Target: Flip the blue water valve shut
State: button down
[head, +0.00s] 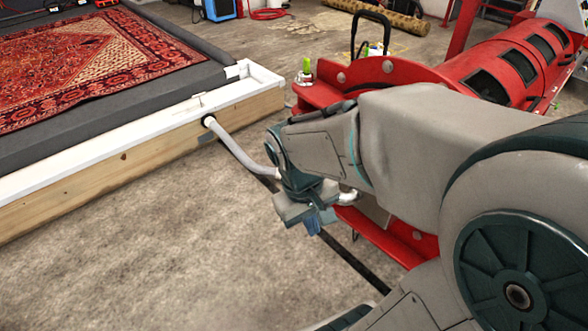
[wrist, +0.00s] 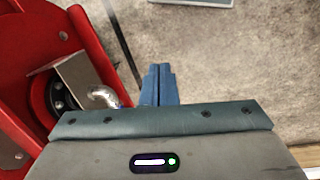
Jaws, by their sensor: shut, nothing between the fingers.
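My gripper (head: 313,228) is shut, and its blue fingers point down beside the red machine. In the wrist view the two fingers (wrist: 160,70) lie together with nothing between them. A shiny metal pipe elbow (wrist: 103,96) sits just left of the fingers, coming from the machine's end. Part of this elbow shows in the head view (head: 348,197), right of my gripper. I cannot make out a blue valve handle in either view; my gripper and wrist may hide it. I cannot tell whether the fingers touch anything.
The red machine (head: 503,65) stands close on the right, its red base beside my gripper. A pale hose (head: 238,150) runs from the wood-sided wash pit (head: 130,160) to behind my gripper. A patterned rug (head: 80,70) lies in the pit.

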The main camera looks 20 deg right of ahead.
jog(key=w+d+f+n+g+h+b, duration=0.35)
jog(key=d+f+h+b, duration=0.2)
jog(key=f, duration=0.45)
jog(key=w+d+f+n+g+h+b, duration=0.25)
jog(key=d+f+n+h+b, duration=0.35)
jog(key=f, duration=0.5)
jog(key=w+a+f+n+t+h+b, duration=0.2)
jog(key=w+f+n+t+h+b, duration=0.2)
jog(key=w+f+n+t+b, duration=0.45)
jog(key=w+a+f+n+t+h+b, duration=0.35)
jog(key=f+n+t+h, duration=0.2)
jog(key=n+t, duration=0.6)
jog(key=w+d+r+m+b, duration=0.1)
jog(key=w+d+r, duration=0.2)
jog(key=r, duration=0.2)
jog(key=w+d+r+t, duration=0.1)
jog(key=w+d+r, duration=0.1)
jog(key=d+r, duration=0.1)
jog(key=shift+w+r+m+y+b, duration=0.35)
jog(key=shift+w+r+y+b, duration=0.05)
jog(key=shift+r, duration=0.5)
jog(key=shift+d, duration=0.1)
jog(key=shift+r+t, duration=0.1)
jog(key=shift+t, duration=0.3)
